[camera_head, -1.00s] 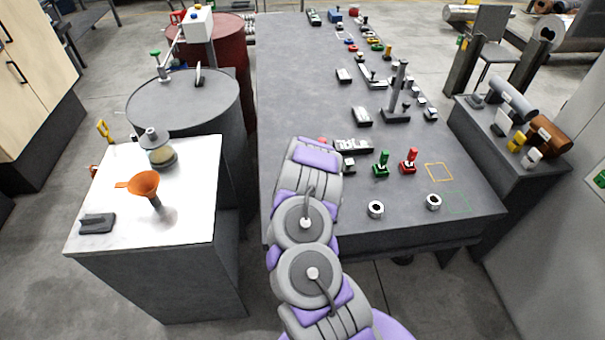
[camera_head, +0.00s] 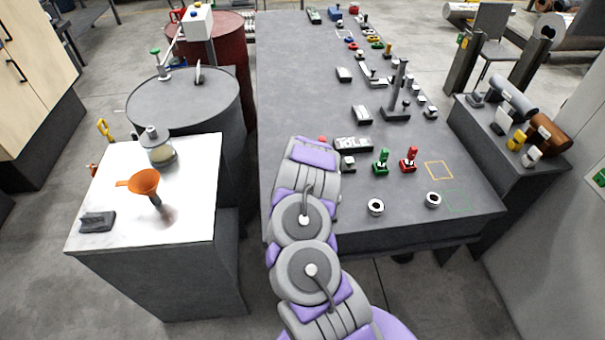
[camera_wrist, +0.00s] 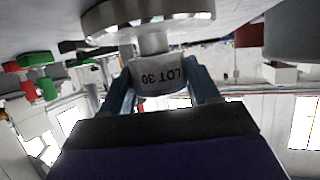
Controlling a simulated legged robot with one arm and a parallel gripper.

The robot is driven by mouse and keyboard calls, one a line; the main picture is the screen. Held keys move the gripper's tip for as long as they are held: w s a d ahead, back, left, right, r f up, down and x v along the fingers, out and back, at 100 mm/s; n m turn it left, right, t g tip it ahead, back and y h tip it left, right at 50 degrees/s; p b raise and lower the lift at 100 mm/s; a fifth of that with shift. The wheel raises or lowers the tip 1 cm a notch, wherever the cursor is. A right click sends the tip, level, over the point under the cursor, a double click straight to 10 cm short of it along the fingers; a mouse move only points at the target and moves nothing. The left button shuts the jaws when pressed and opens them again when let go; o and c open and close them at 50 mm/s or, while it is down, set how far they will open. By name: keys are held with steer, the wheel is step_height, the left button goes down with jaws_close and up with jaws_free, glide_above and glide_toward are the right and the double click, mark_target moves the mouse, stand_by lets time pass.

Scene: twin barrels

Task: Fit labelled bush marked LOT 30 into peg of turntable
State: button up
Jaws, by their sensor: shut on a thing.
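The bush marked LOT 30 (camera_wrist: 160,77) is a pale short cylinder in the wrist view, with its label upside down in the picture. My gripper (camera_wrist: 159,68) is shut on it, one blue-grey finger on each side. A grey metal peg (camera_wrist: 153,43) of the turntable (camera_wrist: 125,18) meets the bush's far end in that view. The turntable is a round metal disc at the top of the picture. I cannot tell whether the bush is around the peg or only lined up against it. In the head view my arm hides the gripper and bush.
A green piece (camera_head: 381,161) and a red piece (camera_head: 409,160) stand on the dark bench (camera_head: 300,75), right of my arm. Two metal rings (camera_head: 376,207) (camera_head: 433,200) lie near its front edge. A side table with an orange funnel (camera_head: 145,182) stands left, across a gap.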

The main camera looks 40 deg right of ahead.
steer(key=shift+r+p, duration=0.55)
steer(key=shift+r, duration=0.3)
steer(key=shift+p, duration=0.55)
stand_by(1.2)
steer(key=shift+f+b, duration=0.6)
steer(key=shift+f, duration=0.7)
steer(key=o, duration=1.4)
steer(key=p+v, duration=0.3)
steer(key=v, duration=1.4)
steer(key=shift+a, duration=0.2)
